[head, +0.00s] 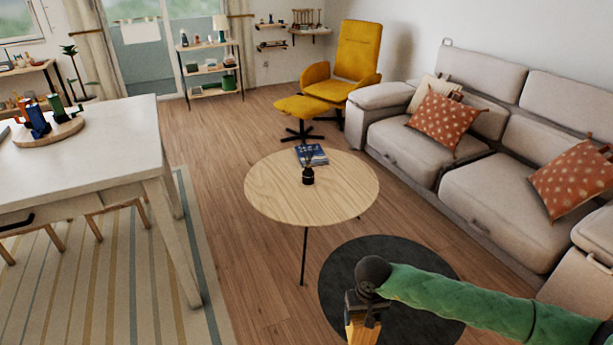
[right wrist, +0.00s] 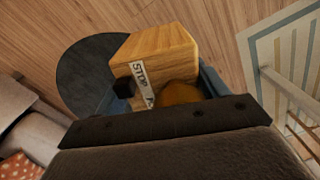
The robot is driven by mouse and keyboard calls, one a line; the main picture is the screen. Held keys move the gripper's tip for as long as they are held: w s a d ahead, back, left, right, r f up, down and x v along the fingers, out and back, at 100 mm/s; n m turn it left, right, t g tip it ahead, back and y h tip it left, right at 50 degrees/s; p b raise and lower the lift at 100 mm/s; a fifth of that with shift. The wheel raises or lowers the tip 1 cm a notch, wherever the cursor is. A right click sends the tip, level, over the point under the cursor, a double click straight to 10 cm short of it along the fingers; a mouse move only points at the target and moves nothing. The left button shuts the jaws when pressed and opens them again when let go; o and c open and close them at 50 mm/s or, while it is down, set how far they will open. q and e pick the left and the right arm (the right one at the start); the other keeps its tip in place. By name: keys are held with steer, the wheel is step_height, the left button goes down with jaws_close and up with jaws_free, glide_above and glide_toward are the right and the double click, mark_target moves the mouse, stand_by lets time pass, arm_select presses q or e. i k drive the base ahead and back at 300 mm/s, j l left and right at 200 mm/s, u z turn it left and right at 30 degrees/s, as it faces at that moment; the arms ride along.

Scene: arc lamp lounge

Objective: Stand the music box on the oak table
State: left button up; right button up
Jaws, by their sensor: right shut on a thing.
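The oak table (head: 270,185) is a round, pale wooden table in the middle of the head view. My right gripper (head: 364,305) is at the bottom of the head view, nearer to me than the table and to its right. It is shut on the music box (head: 362,332), a light wooden box cut off by the lower edge. In the right wrist view the music box (right wrist: 160,52) shows its wooden faces, a white lettered strip and a rounded orange-brown part, between the fingers. My left gripper is not in view.
A dark bottle (head: 308,175) and a blue book (head: 311,155) are on the table's far half; its near part is bare. A beige sofa (head: 500,200) stands right, a white table (head: 90,150) left. A dark round rug (head: 345,275) lies on the floor.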

mark_target(301, 206)
steer(key=i+j+z, duration=0.1)
steer(key=i+j, duration=1.95)
